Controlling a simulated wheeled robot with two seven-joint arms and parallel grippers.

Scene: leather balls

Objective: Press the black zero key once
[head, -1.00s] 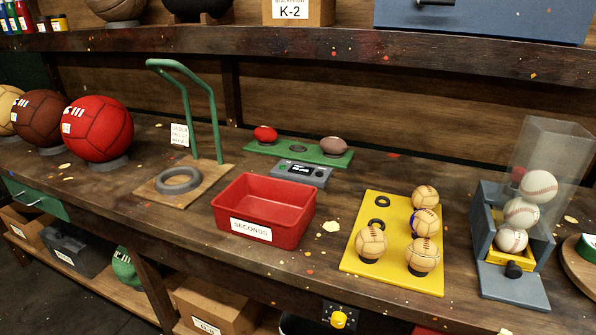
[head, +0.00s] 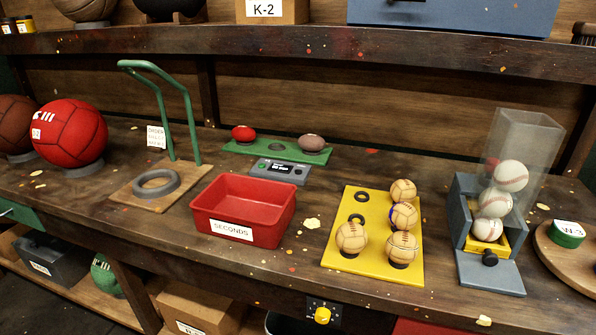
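A small grey unit (head: 279,171) with a dark display showing white characters stands on the bench, in front of a green board (head: 290,152). Small dark round spots show on its face beside the display. They are too small to tell which one is the black zero key, and no zero label can be read. A red ball (head: 244,133) and a brownish ball (head: 311,143) sit on the green board, with a dark empty ring between them. Neither of my grippers is in view.
A red SECONDS bin (head: 243,208) stands in front of the grey unit. A green-framed stand (head: 160,185) is left of it. A yellow board (head: 373,258) with several balls and a clear-topped baseball dispenser (head: 490,275) are to the right. A shelf (head: 300,45) overhangs behind.

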